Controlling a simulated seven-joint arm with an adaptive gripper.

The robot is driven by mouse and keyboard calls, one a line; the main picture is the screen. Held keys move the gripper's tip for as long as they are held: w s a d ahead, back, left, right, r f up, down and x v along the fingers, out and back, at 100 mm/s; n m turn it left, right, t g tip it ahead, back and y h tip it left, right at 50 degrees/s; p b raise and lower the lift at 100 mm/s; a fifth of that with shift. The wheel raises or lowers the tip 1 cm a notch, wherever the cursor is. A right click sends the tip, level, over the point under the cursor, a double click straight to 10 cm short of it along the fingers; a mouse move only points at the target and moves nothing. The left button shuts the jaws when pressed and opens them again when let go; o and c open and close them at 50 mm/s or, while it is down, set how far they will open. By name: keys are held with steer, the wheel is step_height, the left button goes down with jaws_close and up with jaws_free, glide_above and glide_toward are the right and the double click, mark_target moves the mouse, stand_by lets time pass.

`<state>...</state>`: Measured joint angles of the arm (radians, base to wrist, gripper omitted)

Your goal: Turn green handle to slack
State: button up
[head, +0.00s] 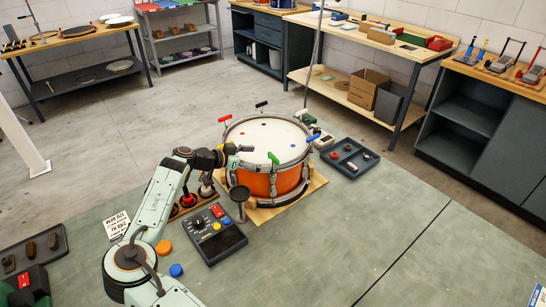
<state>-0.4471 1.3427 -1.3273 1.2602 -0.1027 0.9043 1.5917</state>
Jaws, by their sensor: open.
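An orange drum (262,184) with a white head stands on a wooden board. Small T-shaped handles stand around its rim. The green handle's lower end is too small to make out.
Other handles on the rim are red (225,118), black (262,104), blue (301,112) and white (273,158). A dark tray (377,158) with small parts lies right of the drum.

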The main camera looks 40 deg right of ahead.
mark_target(275, 156)
steer(key=x, duration=0.5)
steer(key=c, duration=1.2)
steer(key=shift+o, duration=0.2)
steer(key=shift+s+f+n+t, duration=0.1)
steer(key=shift+n+t, duration=0.2)
steer(key=n+t+y, duration=0.1)
steer(key=n+t, duration=0.4)
steer(key=t, duration=0.1)
steer(key=shift+s+d, duration=0.1)
steer(key=n+t+y, duration=0.2)
steer(key=n+t, duration=0.1)
steer(key=t, duration=0.1)
steer(key=shift+n, duration=0.4)
steer(key=n+t+y, duration=0.2)
steer(key=n+y, duration=0.1)
steer(key=shift+d+n+t+y, duration=0.1)
steer(key=shift+n+t+y, duration=0.2)
steer(key=shift+n+y, duration=0.1)
steer(key=n+t+y, duration=0.1)
steer(key=n+y, duration=0.5)
steer(key=y, duration=0.1)
steer(key=shift+t, duration=0.4)
steer(key=n+g+y, duration=0.1)
steer(key=n+y, duration=0.3)
steer(key=y, duration=0.1)
steer(key=shift+n, duration=0.4)
steer(key=shift+f+n+g+y, duration=0.1)
steer(key=shift+n+g+y, duration=0.6)
steer(key=shift+n+y, duration=0.25)
